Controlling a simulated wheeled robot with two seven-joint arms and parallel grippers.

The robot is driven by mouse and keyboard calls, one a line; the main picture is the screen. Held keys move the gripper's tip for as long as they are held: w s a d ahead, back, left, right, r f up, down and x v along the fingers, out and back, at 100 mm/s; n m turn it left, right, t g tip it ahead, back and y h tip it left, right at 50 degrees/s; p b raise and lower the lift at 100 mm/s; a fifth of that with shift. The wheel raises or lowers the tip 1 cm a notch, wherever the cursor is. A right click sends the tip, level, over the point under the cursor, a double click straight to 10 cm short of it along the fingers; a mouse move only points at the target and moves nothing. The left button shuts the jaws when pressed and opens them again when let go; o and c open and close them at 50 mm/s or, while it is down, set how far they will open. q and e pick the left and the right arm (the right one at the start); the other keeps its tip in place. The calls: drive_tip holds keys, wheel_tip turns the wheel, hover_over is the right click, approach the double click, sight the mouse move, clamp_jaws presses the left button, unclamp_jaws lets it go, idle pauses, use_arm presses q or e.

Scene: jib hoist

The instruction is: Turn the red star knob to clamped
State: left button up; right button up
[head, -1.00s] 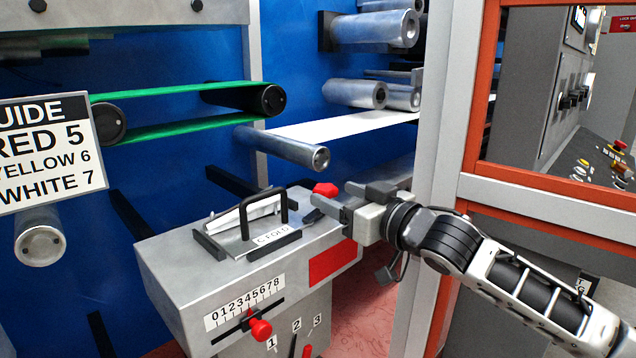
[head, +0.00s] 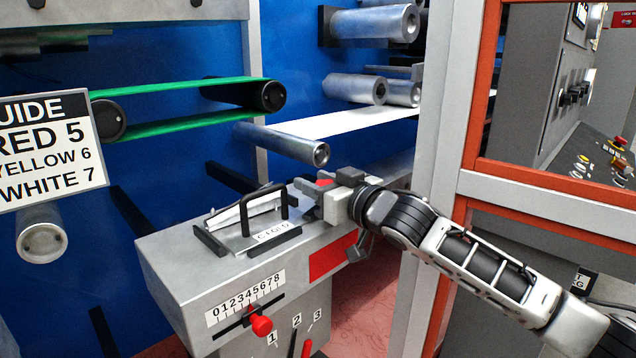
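The red star knob (head: 324,182) sits on top of the grey machine box, toward its back right corner. It is partly hidden by my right gripper. My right gripper (head: 321,182) comes in from the right, with one finger on the near side of the knob and the other on the far side. Its fingers look apart around the knob; I cannot tell whether they touch it. The knob's clamped marking cannot be seen. My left gripper is not in view.
The grey box (head: 190,262) carries a folding plate with a black handle (head: 284,205) left of the knob. On its front are a number scale (head: 245,298) and a red slider knob (head: 262,325). A roller (head: 290,146) hangs just behind. A grey post (head: 440,110) stands right.

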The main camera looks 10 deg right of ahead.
drive_tip(key=shift+a+f+m+h+b, duration=0.2)
drive_tip(key=shift+m+h+b, duration=0.1)
drive_tip(key=shift+h, duration=0.1)
drive_tip(key=shift+m+t+h+b, duration=0.3)
drive_tip(key=shift+m+t+h, duration=0.1)
drive_tip(key=shift+d+r+m+t+h, duration=0.2)
drive_tip(key=shift+m+t+h, duration=0.3)
drive_tip(key=shift+h, duration=0.6)
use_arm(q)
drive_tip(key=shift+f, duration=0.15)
use_arm(e)
drive_tip(key=shift+w+d+m+h, duration=0.1)
drive_tip(key=shift+d+m+h, duration=0.1)
drive_tip(key=shift+m+h, duration=0.1)
drive_tip(key=o, duration=1)
use_arm(q)
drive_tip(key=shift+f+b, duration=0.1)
drive_tip(key=shift+b, duration=0.3)
use_arm(e)
drive_tip(key=shift+v, duration=8)
